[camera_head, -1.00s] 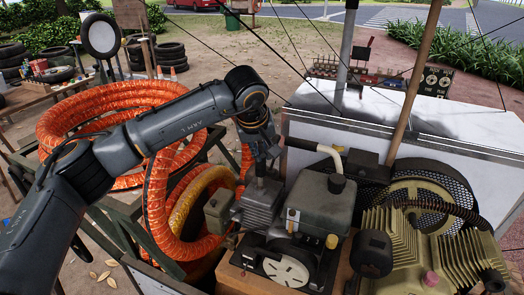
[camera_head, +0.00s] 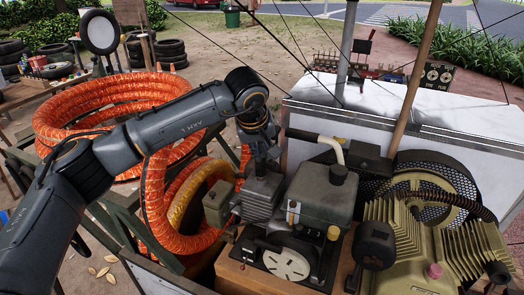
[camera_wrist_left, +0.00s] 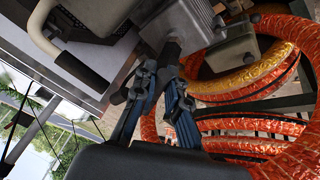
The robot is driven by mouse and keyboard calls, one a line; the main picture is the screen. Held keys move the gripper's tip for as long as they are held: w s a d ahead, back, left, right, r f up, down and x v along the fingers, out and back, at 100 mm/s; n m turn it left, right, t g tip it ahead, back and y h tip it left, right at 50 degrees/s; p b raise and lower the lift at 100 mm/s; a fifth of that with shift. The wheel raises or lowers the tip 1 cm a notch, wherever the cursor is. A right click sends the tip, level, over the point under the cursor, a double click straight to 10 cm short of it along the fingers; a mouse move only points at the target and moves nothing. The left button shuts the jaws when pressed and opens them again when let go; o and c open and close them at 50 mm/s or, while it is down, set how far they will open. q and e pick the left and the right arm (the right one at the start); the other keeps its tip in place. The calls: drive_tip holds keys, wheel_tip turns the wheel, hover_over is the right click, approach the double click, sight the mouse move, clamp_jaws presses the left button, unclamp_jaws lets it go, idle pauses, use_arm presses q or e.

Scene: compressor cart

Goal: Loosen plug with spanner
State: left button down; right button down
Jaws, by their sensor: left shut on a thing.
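My left gripper (camera_head: 264,150) reaches in from the left and points down over the finned grey cylinder (camera_head: 262,199) of the small engine. In the left wrist view its two fingers (camera_wrist_left: 158,92) are closed around a dark, upright stem, which looks like the spanner (camera_wrist_left: 172,52). The stem's far end meets the finned cylinder, which also shows in the left wrist view (camera_wrist_left: 180,18). The plug itself is hidden under the spanner and gripper, and I cannot see how they fit together. My right gripper is not in view.
The engine's grey tank (camera_head: 322,200) and pale curved pipe (camera_head: 332,147) stand just right of the gripper. Orange hose coils (camera_head: 90,110) lie to the left. A white cabinet (camera_head: 400,117) is behind, and a finned compressor (camera_head: 425,240) is at the right.

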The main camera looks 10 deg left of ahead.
use_arm(q)
drive_tip(key=shift+w+d+f+n+y+b, duration=0.15)
drive_tip(key=shift+f+n+b, duration=0.2)
drive_tip(key=shift+f+b, duration=0.2)
drive_tip(key=shift+s+d+f+n+y+b, duration=0.1)
drive_tip(key=shift+f+n+y+b, duration=0.05)
drive_tip(key=shift+f+n+b, duration=0.3)
drive_tip(key=shift+w+d+r+n+y, duration=0.1)
drive_tip(key=shift+w+d+n+y, duration=0.1)
drive_tip(key=shift+n+y, duration=0.3)
drive_tip(key=n, duration=0.3)
drive_tip(key=shift+w+d+y, duration=0.25)
drive_tip(key=shift+d+y, duration=0.1)
drive_tip(key=shift+y, duration=0.05)
